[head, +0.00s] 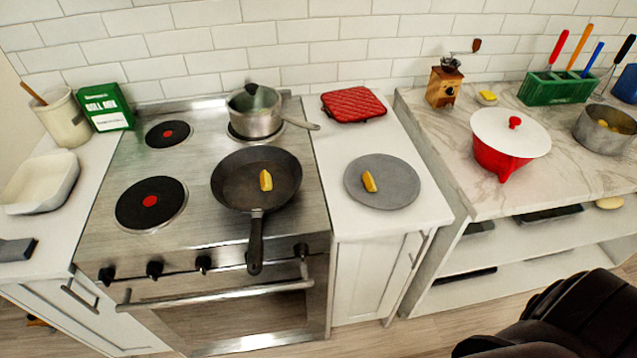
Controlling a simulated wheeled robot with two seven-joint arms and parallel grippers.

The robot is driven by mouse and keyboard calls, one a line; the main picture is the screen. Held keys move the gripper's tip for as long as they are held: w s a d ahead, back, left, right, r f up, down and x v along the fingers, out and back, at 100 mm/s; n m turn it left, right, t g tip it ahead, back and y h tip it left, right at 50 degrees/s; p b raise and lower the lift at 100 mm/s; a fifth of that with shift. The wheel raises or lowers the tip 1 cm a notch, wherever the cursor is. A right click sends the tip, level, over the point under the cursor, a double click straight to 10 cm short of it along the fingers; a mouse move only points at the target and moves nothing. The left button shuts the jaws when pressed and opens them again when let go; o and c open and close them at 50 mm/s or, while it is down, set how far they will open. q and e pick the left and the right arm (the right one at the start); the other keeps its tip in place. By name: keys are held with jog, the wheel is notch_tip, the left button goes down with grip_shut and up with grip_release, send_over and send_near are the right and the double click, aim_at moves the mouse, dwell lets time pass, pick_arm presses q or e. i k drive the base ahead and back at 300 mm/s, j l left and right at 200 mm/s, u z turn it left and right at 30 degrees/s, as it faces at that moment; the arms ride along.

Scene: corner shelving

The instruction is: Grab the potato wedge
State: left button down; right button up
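A yellow potato wedge (266,180) lies in the black frying pan (232,190) on the front right of the stove. Another yellow wedge (369,182) lies on the round grey plate (395,190) on the white counter right of the stove. Both wedges are uncovered and nothing touches them from above. A dark part of my own body shows at the lower right corner. No fingertips of my left or right gripper are in view.
A lidded saucepan (256,112) stands at the stove's back right. A red pot holder (352,104) lies behind the plate. A red pot with a white lid (508,140), a steel pot (606,129) and a green utensil holder (556,88) stand on the marble counter. The pan's handle (255,243) points forward.

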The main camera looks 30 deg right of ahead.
aim_at(369, 182)
jog(key=l, duration=1.4)
